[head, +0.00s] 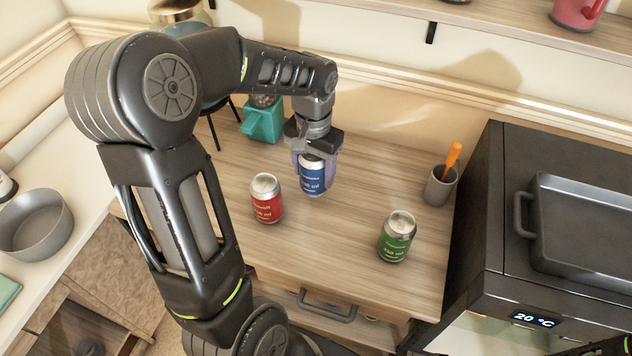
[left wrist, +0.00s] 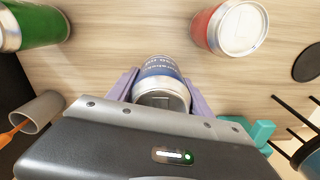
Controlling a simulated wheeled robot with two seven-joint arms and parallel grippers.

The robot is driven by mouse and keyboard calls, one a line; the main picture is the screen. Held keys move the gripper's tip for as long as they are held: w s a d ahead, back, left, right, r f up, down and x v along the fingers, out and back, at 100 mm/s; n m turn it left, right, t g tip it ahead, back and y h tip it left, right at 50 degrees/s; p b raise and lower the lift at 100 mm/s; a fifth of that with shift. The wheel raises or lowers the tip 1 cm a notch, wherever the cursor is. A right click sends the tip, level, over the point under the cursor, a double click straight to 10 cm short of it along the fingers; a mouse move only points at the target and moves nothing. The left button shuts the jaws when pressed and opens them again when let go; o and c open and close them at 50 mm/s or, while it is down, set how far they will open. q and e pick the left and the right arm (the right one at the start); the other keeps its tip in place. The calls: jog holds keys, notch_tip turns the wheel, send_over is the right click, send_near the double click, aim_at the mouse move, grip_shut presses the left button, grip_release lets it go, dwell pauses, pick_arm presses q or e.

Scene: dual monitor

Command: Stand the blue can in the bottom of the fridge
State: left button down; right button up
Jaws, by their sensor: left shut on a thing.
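The blue can (head: 312,176) is upright at the wooden worktop, behind the red and green cans. My left gripper (head: 316,163) comes down on it from above, its pale purple fingers on either side of the can. In the left wrist view, the blue can (left wrist: 163,92) sits between the fingers (left wrist: 162,84), its silver top towards the camera. I cannot tell whether its base touches the wood. A dark appliance (head: 492,210) with a "20 °C" display stands at the right; it may be the fridge. Its inside is mostly hidden. My right gripper is not in view.
A red can (head: 267,200) stands left of the blue can, a green can (head: 397,238) to its front right. A grey cup (head: 439,186) with an orange-handled tool stands by the appliance. A teal object (head: 263,122) is behind. A tray (head: 585,225) lies on the appliance.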

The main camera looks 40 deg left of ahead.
aim_at(314, 184)
pick_arm(q)
jog(key=shift+f, duration=0.3)
jog(key=shift+f, duration=1.85)
jog(key=shift+f, duration=0.1)
jog(key=shift+f, duration=0.15)
jog(key=shift+c, duration=2.1)
grip_release()
notch_tip(314, 184, up, 12)
jog(key=shift+r+b, duration=0.25)
jog(key=shift+b, duration=0.1)
jog(key=shift+o, duration=0.3)
